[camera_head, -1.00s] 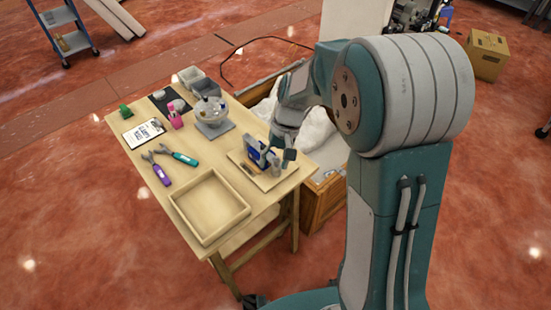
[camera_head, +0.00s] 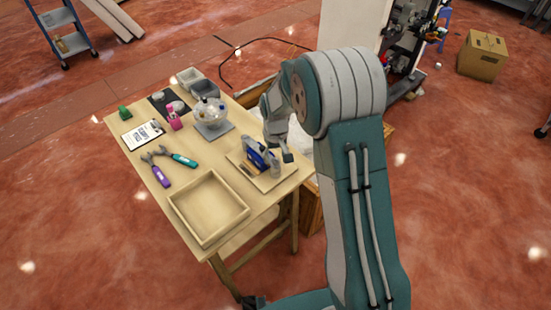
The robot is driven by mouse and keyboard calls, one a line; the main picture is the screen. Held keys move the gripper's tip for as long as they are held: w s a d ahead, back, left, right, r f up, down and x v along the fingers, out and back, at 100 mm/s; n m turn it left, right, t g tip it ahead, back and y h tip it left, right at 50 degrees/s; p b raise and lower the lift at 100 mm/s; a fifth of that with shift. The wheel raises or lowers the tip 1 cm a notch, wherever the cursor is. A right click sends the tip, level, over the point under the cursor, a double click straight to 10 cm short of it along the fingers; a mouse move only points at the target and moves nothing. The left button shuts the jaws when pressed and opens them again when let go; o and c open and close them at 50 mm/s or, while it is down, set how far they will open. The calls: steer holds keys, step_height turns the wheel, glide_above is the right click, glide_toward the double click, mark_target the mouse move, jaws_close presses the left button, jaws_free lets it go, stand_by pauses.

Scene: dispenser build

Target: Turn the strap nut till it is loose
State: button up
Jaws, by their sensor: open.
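A small assembly with a blue part (camera_head: 257,157) and a grey cylinder (camera_head: 275,169) stands on a light wooden board (camera_head: 263,182) at the right side of the table. The strap nut is too small to make out. My gripper (camera_head: 273,156) is low over the board, around or close beside the assembly. Its fingers are open. I cannot tell whether a finger touches the assembly. My arm comes in from the right and hides part of the area behind the board.
An empty wooden tray (camera_head: 208,209) lies at the table's front. Wrenches with purple (camera_head: 160,176) and teal (camera_head: 184,160) handles, a clipboard (camera_head: 142,134), a pink holder (camera_head: 174,121), a clear bowl (camera_head: 211,112) and small bins (camera_head: 204,88) stand on the table. A wooden crate stands partly hidden behind my arm.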

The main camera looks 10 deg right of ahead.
steer(key=shift+f, duration=0.9)
jaws_close()
steer(key=shift+n, duration=1.6)
steer(key=shift+s, duration=0.1)
jaws_free()
